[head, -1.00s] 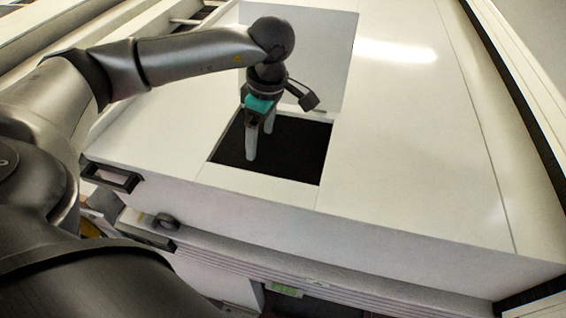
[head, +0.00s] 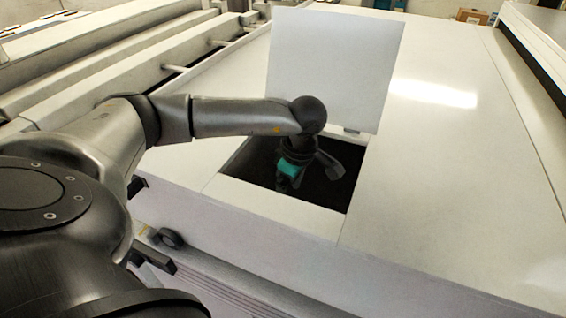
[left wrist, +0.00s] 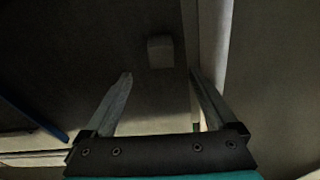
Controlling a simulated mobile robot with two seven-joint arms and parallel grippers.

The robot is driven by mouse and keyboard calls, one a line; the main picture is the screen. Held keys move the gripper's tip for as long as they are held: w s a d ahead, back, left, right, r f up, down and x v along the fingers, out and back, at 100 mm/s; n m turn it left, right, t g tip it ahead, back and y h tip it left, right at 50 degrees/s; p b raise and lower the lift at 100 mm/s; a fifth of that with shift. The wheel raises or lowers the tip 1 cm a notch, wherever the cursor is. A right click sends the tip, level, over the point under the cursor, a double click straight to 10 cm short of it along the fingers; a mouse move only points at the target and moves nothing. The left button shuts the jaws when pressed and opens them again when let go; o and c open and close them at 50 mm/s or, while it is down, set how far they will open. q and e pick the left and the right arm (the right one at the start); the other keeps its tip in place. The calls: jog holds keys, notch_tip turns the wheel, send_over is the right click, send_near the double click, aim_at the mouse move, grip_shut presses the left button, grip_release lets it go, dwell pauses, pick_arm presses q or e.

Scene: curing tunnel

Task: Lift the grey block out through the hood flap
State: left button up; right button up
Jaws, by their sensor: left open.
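The hood flap (head: 328,62) is a white panel standing raised behind a dark square opening in the white hood. My left arm reaches over the hood, and my left gripper (head: 286,188) points down inside that opening. In the left wrist view my left gripper (left wrist: 160,78) is open, with nothing between its fingers. The grey block (left wrist: 160,51) is a small pale shape on the dark floor, ahead of the fingertips and roughly centred between them. The block appears apart from the fingers. In the head view I cannot make out the block in the dark opening. My right gripper is not in view.
The white hood top (head: 440,170) is flat and clear to the right of the opening. The opening's front rim (head: 270,208) lies close to my left gripper. In the left wrist view a pale vertical strip runs beside the right finger, and a blue edge (left wrist: 32,117) shows at the left.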

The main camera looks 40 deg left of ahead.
pick_arm(q)
jog(key=f, duration=0.6)
jog(key=a+f, duration=0.1)
jog(key=f, duration=0.2)
jog(key=shift+s+a+f, duration=0.1)
jog(key=shift+s+f, duration=0.1)
jog(key=shift+f, duration=0.1)
grip_shut()
dwell(0.4)
